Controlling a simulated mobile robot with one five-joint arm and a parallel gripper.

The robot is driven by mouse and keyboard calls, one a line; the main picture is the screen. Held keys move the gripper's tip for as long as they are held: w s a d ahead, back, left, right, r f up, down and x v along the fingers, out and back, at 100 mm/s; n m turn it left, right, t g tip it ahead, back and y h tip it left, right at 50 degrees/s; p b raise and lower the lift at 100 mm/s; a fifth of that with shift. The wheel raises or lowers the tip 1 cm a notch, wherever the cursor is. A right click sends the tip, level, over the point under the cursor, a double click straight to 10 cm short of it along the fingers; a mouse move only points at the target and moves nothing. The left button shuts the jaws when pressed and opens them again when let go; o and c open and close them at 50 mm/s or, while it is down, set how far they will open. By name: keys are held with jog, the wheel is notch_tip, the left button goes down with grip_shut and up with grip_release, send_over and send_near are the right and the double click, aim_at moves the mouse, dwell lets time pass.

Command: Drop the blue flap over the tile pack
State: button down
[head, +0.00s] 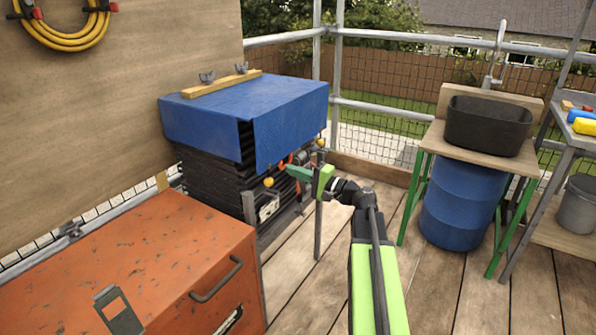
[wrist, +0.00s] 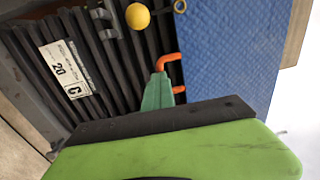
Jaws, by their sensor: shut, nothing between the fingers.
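The blue flap (head: 290,125) is part of a blue sheet (head: 245,92) lying over the top of the tile pack (head: 208,172). It hangs down the pack's right-hand face, and a dark gap shows at the corner beside it. The pack's dark stacked edges stay bare below the sheet. My gripper (head: 300,172) is shut and empty, just below the flap's lower edge. In the wrist view the green fingertips (wrist: 157,92) are in front of the pack's dark slats (wrist: 85,30), beside an orange hook (wrist: 170,68). The blue flap (wrist: 235,50) is to their right; I cannot tell whether they touch.
A yellow ball (wrist: 138,16) is near the hook. A wooden batten (head: 220,84) with wing nuts lies along the sheet's back edge. An orange chest (head: 150,265) stands at the front left. A blue barrel (head: 462,205) stands at the right. Bare deck lies between.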

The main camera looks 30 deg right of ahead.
jog(key=shift+w+a, duration=0.15)
jog(key=shift+w, duration=0.05)
jog(key=f+b+v, duration=0.1)
jog(key=b+v, duration=0.1)
jog(key=v, duration=1.2)
jog(key=shift+f+b, duration=0.3)
jog(key=shift+b, duration=0.1)
